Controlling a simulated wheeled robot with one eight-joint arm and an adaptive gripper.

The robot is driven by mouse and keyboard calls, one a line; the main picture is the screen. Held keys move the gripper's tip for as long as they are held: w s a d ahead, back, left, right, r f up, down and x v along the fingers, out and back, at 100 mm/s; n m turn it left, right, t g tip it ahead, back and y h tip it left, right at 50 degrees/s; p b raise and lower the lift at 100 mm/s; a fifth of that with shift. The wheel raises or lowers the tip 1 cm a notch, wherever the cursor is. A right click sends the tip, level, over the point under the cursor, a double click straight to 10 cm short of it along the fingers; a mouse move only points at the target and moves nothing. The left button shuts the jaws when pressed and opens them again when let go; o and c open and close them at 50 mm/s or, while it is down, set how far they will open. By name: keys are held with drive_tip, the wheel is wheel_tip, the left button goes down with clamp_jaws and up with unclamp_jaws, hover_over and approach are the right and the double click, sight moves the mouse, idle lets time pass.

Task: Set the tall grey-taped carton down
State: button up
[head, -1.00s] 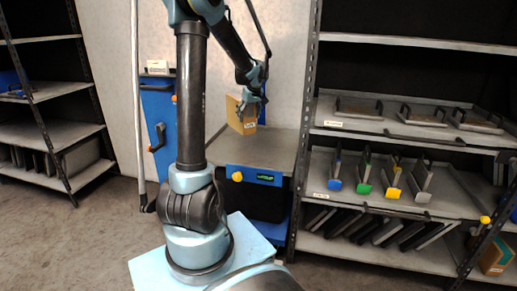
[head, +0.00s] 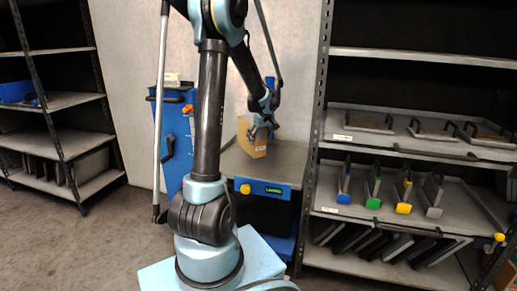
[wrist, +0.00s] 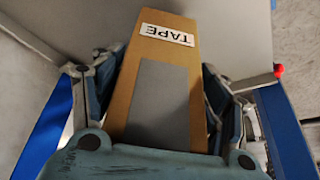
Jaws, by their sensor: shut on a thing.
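The tall brown carton (head: 250,141) is upright over the left part of the grey-topped bench in the head view. In the wrist view the carton (wrist: 183,72) has a grey tape patch and a white label reading TAPE. My gripper (head: 264,122) is shut on the carton near its top, with one finger on each side in the wrist view. The bench top (head: 292,160) lies under and beside the carton. I cannot tell whether the carton's base touches it. The carton's lower part is hidden behind my gripper in the wrist view.
The bench top to the right of the carton is clear. A blue cabinet (head: 178,150) stands to its left. A shelf rack (head: 445,152) with trays and coloured-handled pieces stands close on the right. Another rack (head: 66,105) is at the far left.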

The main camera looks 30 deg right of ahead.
sight(259, 145)
drive_tip(key=shift+f, duration=2.15)
drive_tip(key=o, duration=1.7)
drive_tip(key=v, duration=1.2)
drive_tip(key=s+a+r+g, duration=0.1)
drive_tip(key=s+a, duration=0.1)
drive_tip(key=a, duration=1.2)
drive_tip(key=s+a+r, duration=0.1)
drive_tip(key=s+a, duration=0.1)
drive_tip(key=a, duration=1.3)
drive_tip(key=shift+n+g, duration=0.5)
drive_tip(key=shift+g, duration=0.1)
drive_tip(key=s+a+f, duration=0.3)
drive_tip(key=s+a, duration=0.2)
drive_tip(key=s, duration=0.1)
drive_tip(key=s+a+f, duration=0.3)
drive_tip(key=s+a, duration=0.3)
drive_tip(key=s+a+f, duration=0.3)
drive_tip(key=s+a, duration=0.2)
drive_tip(key=s, duration=0.1)
drive_tip(key=shift+s+a+f, duration=0.25)
drive_tip(key=shift+s+a, duration=0.15)
